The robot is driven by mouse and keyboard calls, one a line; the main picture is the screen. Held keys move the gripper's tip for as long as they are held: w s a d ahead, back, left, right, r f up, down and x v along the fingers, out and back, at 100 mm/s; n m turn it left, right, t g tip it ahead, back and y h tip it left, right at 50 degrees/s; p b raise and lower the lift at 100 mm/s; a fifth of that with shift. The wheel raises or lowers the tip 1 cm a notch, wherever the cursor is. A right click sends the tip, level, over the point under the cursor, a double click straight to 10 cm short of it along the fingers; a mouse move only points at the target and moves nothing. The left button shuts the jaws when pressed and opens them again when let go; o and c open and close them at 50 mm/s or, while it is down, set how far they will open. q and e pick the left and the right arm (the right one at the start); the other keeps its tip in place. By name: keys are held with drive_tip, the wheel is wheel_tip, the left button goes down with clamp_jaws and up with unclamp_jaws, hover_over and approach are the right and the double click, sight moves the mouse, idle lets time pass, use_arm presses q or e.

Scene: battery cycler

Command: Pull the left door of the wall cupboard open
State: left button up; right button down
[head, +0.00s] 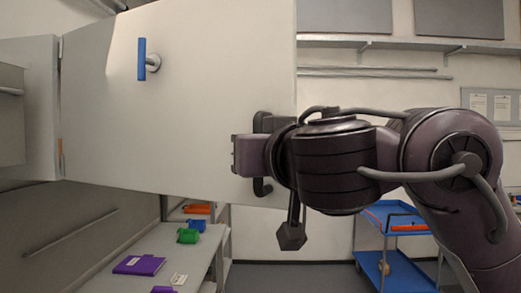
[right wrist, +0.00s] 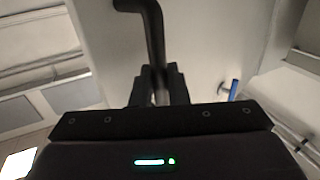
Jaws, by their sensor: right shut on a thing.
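A large pale door (head: 200,60) fills the left and middle of the head view. Its hinge side (head: 61,110) is at the left, and its free right edge looks nearer to me. A dark bar handle (head: 263,188) stands near that free edge. My right gripper (right wrist: 159,88) is shut on this handle; the bar (right wrist: 153,35) runs between its fingers in the right wrist view. In the head view my right arm comes in from the right and hides the middle of the handle. The cupboard's inside is hidden. My left gripper is not in view.
A blue lever (head: 141,60) sticks out of the door at upper left. Below the door is a bench (head: 190,243) with a purple book (head: 139,265) and green and blue bins. A blue cart (head: 408,275) stands at lower right. A wall shelf (head: 420,43) is behind.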

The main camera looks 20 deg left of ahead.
drive_tip(key=c, duration=1.6)
unclamp_jaws()
drive_tip(key=shift+a, duration=0.1)
drive_tip(key=shift+o, duration=0.6)
drive_tip(key=shift+a, duration=0.1)
use_arm(q)
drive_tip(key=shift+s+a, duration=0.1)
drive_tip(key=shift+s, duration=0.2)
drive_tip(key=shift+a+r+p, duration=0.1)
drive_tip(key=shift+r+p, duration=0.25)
drive_tip(key=shift+p, duration=0.05)
use_arm(e)
drive_tip(key=v, duration=0.8)
drive_tip(key=shift+a, duration=0.1)
